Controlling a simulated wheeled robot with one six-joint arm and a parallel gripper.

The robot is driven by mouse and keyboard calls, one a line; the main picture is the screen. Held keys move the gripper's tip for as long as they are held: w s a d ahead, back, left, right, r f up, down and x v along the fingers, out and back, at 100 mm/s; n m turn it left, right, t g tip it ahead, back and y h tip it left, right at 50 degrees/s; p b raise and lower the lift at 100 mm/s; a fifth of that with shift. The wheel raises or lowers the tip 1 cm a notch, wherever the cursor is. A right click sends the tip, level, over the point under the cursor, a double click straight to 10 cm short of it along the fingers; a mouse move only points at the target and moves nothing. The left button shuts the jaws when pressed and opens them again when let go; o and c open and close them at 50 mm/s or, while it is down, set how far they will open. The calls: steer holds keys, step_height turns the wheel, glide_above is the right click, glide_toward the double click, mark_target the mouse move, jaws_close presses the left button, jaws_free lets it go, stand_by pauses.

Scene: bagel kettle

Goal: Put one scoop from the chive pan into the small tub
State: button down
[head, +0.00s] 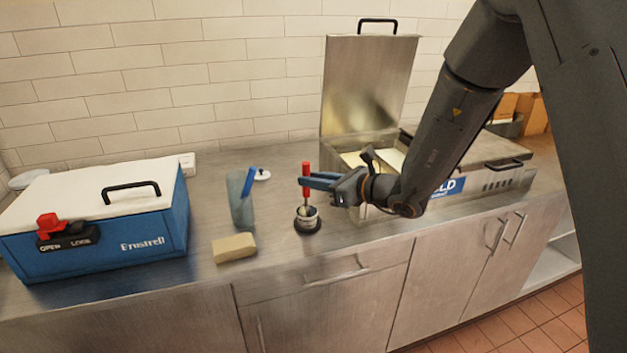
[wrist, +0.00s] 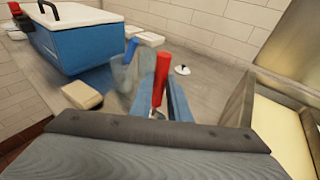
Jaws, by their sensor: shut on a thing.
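My gripper (head: 303,182) has blue fingers shut on the upright red handle of a scoop (head: 306,170). The red handle also shows between the fingers in the wrist view (wrist: 162,75). The scoop's lower end is over or in the mouth of the small tub (head: 308,219); I cannot tell whether it touches, or whether it carries anything. The tub stands on a dark round base on the counter. The cold unit (head: 340,147) on the right has one lid raised, and pale contents show inside. I cannot tell which is the chive pan; my arm hides part of the unit.
A clear container (head: 240,208) with a blue-handled tool stands left of the tub. A tan block (head: 234,247) lies near the counter's front edge. A small white lid (head: 262,175) lies behind. A blue cooler (head: 100,220) fills the left. The raised metal lid (head: 367,85) stands behind my gripper.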

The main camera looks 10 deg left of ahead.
steer(key=shift+s+a, duration=0.35)
steer(key=shift+a, duration=0.3)
stand_by(1.7)
steer(key=shift+w+d+b, duration=0.35)
steer(key=shift+d, duration=0.2)
stand_by(0.6)
step_height(320, 180, up, 9)
steer(key=p, duration=0.4)
steer(key=shift+p, duration=0.4)
stand_by(0.5)
stand_by(0.5)
